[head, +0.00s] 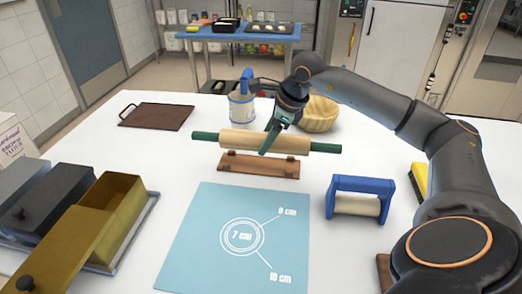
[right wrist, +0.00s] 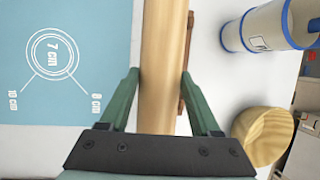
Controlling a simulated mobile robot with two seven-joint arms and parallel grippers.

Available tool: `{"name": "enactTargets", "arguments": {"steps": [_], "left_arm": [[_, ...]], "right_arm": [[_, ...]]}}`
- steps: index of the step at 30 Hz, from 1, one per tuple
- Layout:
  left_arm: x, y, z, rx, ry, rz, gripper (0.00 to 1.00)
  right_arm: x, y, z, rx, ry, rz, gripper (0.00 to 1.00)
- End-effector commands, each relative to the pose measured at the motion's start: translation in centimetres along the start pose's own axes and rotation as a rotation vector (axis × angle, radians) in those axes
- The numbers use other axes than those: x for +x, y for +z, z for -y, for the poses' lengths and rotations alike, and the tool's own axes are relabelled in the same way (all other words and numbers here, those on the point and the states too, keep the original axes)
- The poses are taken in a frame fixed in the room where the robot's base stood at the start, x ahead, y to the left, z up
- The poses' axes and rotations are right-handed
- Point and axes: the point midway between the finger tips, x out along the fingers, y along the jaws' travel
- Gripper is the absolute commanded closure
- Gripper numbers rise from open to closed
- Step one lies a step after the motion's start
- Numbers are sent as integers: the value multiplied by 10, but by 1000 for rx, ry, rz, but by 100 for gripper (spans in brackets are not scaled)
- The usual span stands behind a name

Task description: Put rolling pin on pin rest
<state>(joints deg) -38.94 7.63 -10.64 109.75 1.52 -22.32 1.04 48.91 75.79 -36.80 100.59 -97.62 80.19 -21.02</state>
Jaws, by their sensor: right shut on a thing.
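The rolling pin (head: 250,140) has a pale wooden barrel and green handles. My right gripper (head: 268,140) is shut on its barrel. In the right wrist view the barrel (right wrist: 163,60) runs between the two green fingers (right wrist: 157,105). The pin rest (head: 258,165) is a brown wooden piece on the white table. The rolling pin appears above and just behind the rest in the head view, roughly parallel to it. A strip of the rest (right wrist: 186,92) shows beside the barrel in the right wrist view. The exact gap between them is hard to tell. My left gripper is not in view.
A blue mat (head: 200,225) lies in front of the rest. A blue-framed roller (head: 358,205) stands to the right. A wooden bowl (head: 318,115) and a white-and-blue container (head: 241,108) stand behind. A brown board (head: 157,116) lies at back left, lidded tins (head: 105,210) at left.

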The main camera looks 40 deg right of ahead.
Motion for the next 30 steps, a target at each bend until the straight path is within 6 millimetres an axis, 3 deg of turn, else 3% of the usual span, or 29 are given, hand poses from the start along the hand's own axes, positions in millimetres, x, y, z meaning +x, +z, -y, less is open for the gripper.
{"name": "enactTargets", "arguments": {"steps": [4, 9, 16, 23, 30], "left_arm": [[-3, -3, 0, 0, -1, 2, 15], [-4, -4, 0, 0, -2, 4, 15], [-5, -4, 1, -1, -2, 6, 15], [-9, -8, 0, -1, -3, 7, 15], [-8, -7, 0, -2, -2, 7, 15]], "right_arm": [[32, -1, 18, 3, 3, 1, 100], [56, -3, 31, 2, 0, 3, 100], [69, -4, 38, 1, -1, 3, 100], [96, -16, 33, 0, 0, 1, 100], [98, -16, 34, 0, -3, 3, 100]]}}
